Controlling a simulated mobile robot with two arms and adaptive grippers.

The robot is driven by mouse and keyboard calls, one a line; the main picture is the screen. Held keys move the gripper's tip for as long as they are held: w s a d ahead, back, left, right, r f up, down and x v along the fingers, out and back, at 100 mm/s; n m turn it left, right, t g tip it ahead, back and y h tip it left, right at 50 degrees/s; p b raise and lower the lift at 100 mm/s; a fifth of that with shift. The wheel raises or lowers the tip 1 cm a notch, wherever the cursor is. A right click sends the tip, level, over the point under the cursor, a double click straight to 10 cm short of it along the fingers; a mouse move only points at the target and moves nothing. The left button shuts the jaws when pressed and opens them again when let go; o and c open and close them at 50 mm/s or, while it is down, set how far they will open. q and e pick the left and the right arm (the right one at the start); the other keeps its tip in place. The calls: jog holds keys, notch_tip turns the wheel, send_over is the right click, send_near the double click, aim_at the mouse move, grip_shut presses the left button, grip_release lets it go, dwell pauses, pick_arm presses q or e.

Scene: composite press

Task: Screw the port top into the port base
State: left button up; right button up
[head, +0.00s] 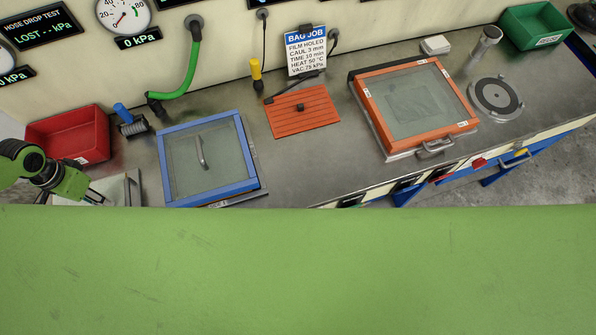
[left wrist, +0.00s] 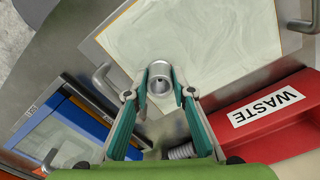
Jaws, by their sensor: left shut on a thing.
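My left gripper (head: 98,197) is low at the left end of the bench in the head view. In the left wrist view its two teal fingers are shut on a short, hollow metal port piece (left wrist: 160,76). I cannot tell whether this is the port top or the port base, or whether another part lies under it. It is over a pale sheet on a metal plate (left wrist: 250,40) with a handle. The plate is partly cut off in the head view. My right gripper is not in view.
A red waste bin (head: 70,138) stands behind the left gripper. A blue-framed glass panel (head: 210,160) lies to its right. An orange slotted mat (head: 302,111) and an orange-framed panel (head: 415,98) are further right. A blue-handled coiled tool (head: 130,121) stands near the bin.

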pick_arm(q)
jog(key=shift+f, duration=0.4)
dwell(0.6)
jog(key=m+p, duration=0.2)
jog(key=shift+r+m, duration=0.2)
jog(key=shift+m, duration=0.1)
jog(key=m, duration=0.3)
jog(key=shift+f, duration=0.3)
jog(key=m, duration=0.4)
jog(key=shift+m, duration=0.9)
jog(key=o, duration=1.1)
jog(key=shift+o, duration=0.2)
